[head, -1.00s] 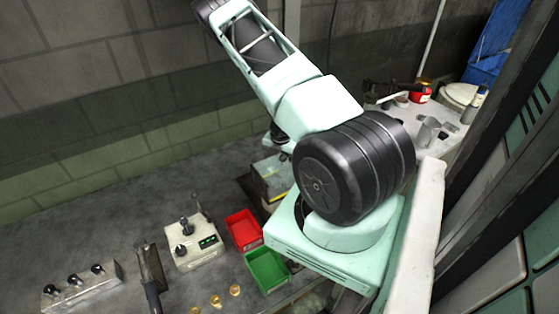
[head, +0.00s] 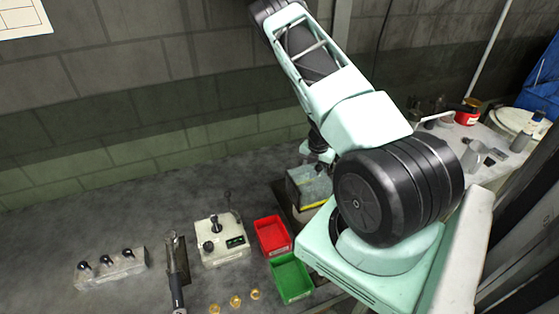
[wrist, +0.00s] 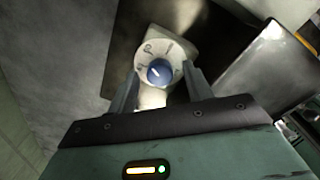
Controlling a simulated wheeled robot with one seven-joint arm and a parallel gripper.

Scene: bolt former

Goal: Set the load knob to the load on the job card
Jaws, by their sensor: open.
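In the wrist view a blue knob (wrist: 160,72) with a pale pointer line sits on a round white dial (wrist: 149,50) with dark marks. The marks are too blurred to read. My gripper (wrist: 161,76) is open, with one finger on each side of the knob; I cannot tell whether they touch it. In the head view my arm hides the knob. A pale sheet (head: 22,18), possibly the job card, hangs on the wall at the top left, cut off by the frame and unreadable.
A block with black knobs (head: 110,267) is at the left. Brass pieces (head: 236,301) lie in front.

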